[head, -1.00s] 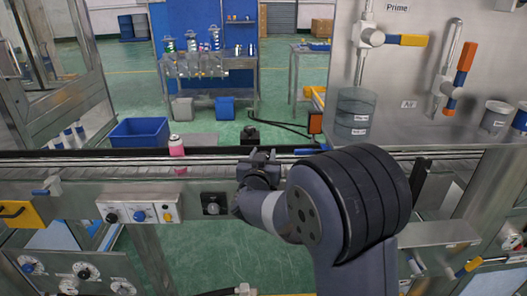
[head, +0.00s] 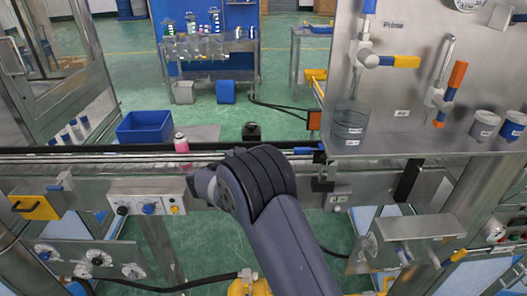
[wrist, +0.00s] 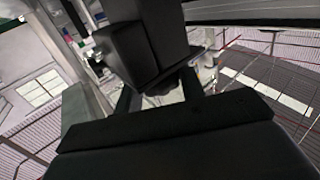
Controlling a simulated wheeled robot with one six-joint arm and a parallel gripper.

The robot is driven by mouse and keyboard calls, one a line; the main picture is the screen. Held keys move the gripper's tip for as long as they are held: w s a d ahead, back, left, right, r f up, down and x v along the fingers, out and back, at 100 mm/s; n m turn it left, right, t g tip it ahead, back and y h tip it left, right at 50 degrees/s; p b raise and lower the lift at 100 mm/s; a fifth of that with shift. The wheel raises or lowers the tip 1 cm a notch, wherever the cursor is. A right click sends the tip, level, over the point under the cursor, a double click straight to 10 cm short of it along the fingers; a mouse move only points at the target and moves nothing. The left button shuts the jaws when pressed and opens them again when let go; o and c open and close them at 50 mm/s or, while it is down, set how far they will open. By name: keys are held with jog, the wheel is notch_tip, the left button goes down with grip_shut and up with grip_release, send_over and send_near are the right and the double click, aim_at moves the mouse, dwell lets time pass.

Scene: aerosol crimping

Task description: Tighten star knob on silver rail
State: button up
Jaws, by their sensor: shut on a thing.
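The silver rail (head: 100,160) runs across the head view in front of me. My gripper (head: 196,187) is at the front face of the rail, just right of the small control box. The dark star knob on the rail's front is hidden behind my gripper and wrist in the head view. In the wrist view the dark jaws of my gripper (wrist: 148,50) are close together. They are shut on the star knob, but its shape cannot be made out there.
A control box (head: 148,204) with small knobs sits left of my gripper. A pink can (head: 181,144) stands at the rail. A panel with valves (head: 420,75) stands at right. A black knob-like part (head: 251,131) stands beyond the rail.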

jog(key=shift+r+m+g+h, duration=0.15)
jog(key=shift+m+g+h, duration=0.15)
jog(key=shift+m+g, duration=0.15)
jog(key=o, duration=1)
jog(key=b+v, duration=0.2)
jog(key=v, duration=0.8)
jog(key=shift+s+a, duration=0.15)
jog(key=shift+a, duration=0.2)
